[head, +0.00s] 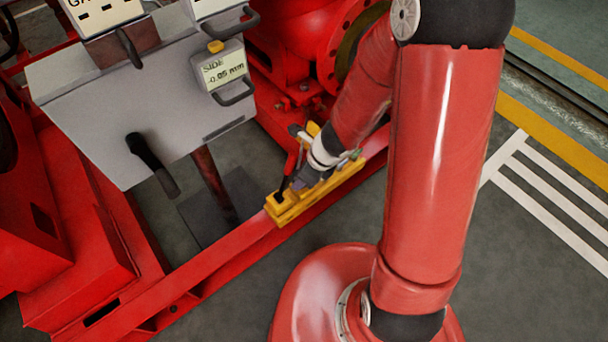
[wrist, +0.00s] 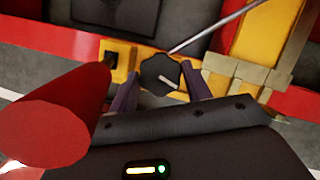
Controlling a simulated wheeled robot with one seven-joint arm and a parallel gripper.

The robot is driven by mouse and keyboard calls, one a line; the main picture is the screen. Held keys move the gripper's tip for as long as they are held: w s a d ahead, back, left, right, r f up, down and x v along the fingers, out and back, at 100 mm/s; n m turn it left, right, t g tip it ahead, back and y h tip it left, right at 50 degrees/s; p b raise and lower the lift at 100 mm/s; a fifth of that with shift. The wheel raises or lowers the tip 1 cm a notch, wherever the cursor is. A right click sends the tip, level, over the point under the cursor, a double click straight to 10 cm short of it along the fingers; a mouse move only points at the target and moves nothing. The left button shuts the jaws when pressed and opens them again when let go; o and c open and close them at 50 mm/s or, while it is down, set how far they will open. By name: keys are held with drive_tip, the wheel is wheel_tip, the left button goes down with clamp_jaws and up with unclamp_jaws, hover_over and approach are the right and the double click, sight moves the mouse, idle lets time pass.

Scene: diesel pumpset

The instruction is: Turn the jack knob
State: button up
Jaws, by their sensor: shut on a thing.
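The jack knob (wrist: 160,75) is dark, with a faceted rim and a pale line on its face. It shows in the middle of the wrist view, in a yellow mount on the red rail. My gripper (wrist: 161,85) has its two greyish-purple fingers on either side of the knob and is shut on it. In the head view my gripper (head: 298,183) is low over the yellow mount (head: 283,212), and the knob is hidden or too small to make out there. A grey display (head: 225,70) reads "SIDE -0.05 mm".
A red cylinder (wrist: 60,125) fills the lower left of the wrist view, close to the camera. A grey panel (head: 140,110) with a black lever (head: 150,160) stands left of my arm. The red rail (head: 200,275) runs diagonally below. Floor at the right is open.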

drive_tip(key=shift+m+t, duration=0.3)
drive_tip(key=shift+m, duration=0.3)
drive_tip(key=shift+a+m, duration=0.1)
drive_tip(key=shift+m, duration=0.2)
drive_tip(key=o, duration=1)
drive_tip(key=shift+c, duration=0.2)
drive_tip(key=p+v, duration=0.5)
drive_tip(key=v, duration=0.2)
drive_tip(key=shift+r+p, duration=0.4)
drive_tip(key=shift+s, duration=0.1)
